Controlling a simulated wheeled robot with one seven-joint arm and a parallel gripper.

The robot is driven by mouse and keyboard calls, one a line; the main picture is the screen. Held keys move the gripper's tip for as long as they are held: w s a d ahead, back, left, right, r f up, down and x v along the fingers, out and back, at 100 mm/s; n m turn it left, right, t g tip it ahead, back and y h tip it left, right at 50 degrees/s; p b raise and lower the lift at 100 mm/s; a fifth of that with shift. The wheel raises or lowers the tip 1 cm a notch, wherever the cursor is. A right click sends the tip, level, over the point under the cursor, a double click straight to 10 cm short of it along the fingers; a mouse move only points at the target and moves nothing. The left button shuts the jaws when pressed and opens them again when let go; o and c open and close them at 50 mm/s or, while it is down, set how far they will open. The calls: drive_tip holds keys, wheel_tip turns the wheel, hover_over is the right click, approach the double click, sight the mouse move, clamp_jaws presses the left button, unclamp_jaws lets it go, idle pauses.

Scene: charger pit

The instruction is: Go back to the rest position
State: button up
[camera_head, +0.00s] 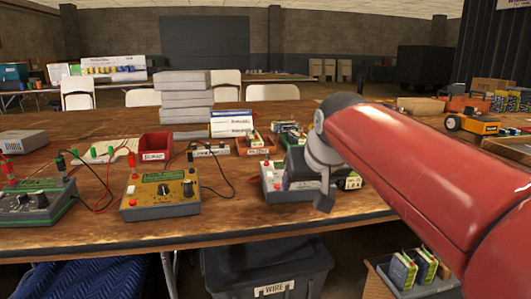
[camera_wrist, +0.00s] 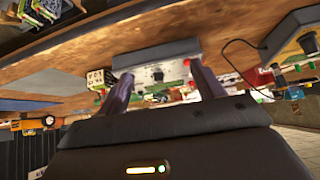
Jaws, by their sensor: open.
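My gripper (camera_head: 310,185) hangs at the end of my red arm, over the front part of the wooden table (camera_head: 240,234). It is in front of a light grey device (camera_head: 272,186) and hides part of it. In the wrist view my gripper (camera_wrist: 162,74) shows two dark fingers spread apart with nothing between them.
A yellow meter (camera_head: 160,195) and a dark grey meter (camera_head: 37,202) with cables stand left. A red bin (camera_head: 155,146) and stacked grey boxes (camera_head: 186,98) stand behind. A black bin (camera_head: 265,268) and an open box of small packs (camera_head: 412,275) are below the table's front edge.

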drive_tip(key=s+d+f+g+p, duration=0.1)
drive_tip(key=s+d+f, duration=0.2)
drive_tip(key=s+f, duration=0.5)
drive_tip(key=s+d+f+m+g+h+p, duration=0.1)
drive_tip(key=s+d+f, duration=0.3)
drive_tip(key=s+f, duration=0.4)
drive_tip(key=s, duration=0.6)
drive_tip(key=shift+s+m, duration=0.15)
drive_tip(key=shift+m, duration=0.15)
